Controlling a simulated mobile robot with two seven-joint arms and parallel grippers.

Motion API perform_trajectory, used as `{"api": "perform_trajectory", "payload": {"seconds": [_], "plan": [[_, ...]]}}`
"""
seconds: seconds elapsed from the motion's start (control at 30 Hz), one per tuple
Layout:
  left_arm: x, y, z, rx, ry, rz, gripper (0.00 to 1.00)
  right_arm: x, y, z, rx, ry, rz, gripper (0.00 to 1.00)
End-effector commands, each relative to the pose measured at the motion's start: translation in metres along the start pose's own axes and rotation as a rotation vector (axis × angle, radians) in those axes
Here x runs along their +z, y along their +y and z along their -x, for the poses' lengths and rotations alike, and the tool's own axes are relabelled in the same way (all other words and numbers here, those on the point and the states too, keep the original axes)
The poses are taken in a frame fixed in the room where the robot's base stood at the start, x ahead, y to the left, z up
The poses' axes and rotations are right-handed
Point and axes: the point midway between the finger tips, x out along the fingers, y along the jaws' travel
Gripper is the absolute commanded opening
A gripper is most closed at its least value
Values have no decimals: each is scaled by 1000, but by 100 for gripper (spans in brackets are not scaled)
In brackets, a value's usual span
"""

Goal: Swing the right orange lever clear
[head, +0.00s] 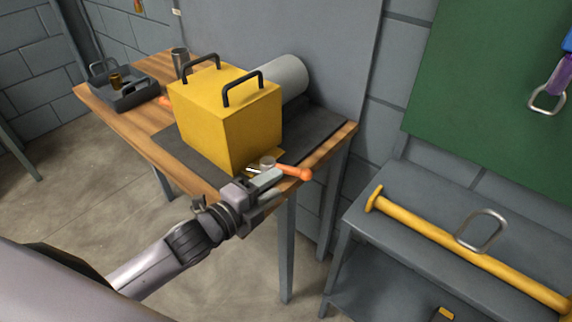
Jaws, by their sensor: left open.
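The right orange lever (294,172) sticks out to the right at the front corner of the yellow casing (228,120), near the table edge. My left gripper (272,173) is open beside the lever's inner end, its fingers pointing toward it. I cannot tell whether a finger touches the lever. A small grey round part (267,162) sits at the lever's inner end, partly hidden by the gripper. A second orange lever (165,101) shows at the casing's left side, mostly hidden. My right gripper is not in view.
The casing stands on a dark mat (310,126) on a wooden table (110,106). A grey cylinder (291,77) lies behind it. A grey bench (393,226) with a yellow bar (450,239) stands at the right.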

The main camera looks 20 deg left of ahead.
Motion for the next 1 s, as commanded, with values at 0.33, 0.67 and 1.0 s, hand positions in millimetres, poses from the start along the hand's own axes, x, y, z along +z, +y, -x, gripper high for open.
{"api": "perform_trajectory", "payload": {"seconds": [0.33, 0.67, 1.0], "plan": [[0, -4, -21, -7, 3, -18, 46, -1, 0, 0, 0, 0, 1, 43], [0, -3, -62, -5, 4, -18, 46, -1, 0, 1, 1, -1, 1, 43], [0, -2, -72, -3, 3, -18, 46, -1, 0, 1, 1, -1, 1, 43]]}}
